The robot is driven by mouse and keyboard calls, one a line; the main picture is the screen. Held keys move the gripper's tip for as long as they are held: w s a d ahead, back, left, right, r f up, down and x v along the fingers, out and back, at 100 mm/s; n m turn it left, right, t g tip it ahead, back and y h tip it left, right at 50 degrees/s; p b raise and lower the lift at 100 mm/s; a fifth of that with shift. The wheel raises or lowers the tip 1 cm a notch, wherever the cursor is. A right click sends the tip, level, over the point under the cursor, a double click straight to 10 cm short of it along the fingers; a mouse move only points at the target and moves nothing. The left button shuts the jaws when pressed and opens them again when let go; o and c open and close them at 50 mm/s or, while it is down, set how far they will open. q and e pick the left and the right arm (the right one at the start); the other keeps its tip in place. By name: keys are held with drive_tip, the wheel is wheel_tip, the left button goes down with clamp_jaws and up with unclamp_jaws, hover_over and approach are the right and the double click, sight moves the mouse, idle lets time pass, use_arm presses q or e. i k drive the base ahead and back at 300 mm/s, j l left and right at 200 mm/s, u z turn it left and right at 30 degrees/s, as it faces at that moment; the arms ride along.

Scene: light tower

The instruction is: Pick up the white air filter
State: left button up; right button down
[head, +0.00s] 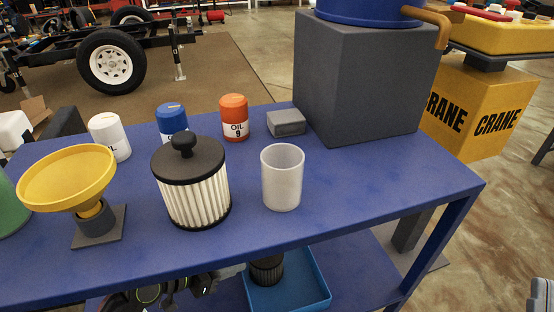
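The white air filter (198,200) is a pleated white cylinder with a black top cap and knob and a black bottom rim. It stands upright on the blue table (345,205), left of the middle in the head view. A grey part at the bottom right corner looks like my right gripper (541,296). It is well to the right of the table and away from the filter. Only a small piece of it shows, so its opening cannot be seen. My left gripper is not in view.
A yellow funnel (68,176) on a grey stand is left of the filter; a frosted cup (282,180) is right. White (109,138), blue (171,119) and orange (234,118) oil cans stand behind. A grey block (360,85) fills the back right. The front right tabletop is clear.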

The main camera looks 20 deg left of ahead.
sight(189, 170)
drive_tip(key=k, duration=1)
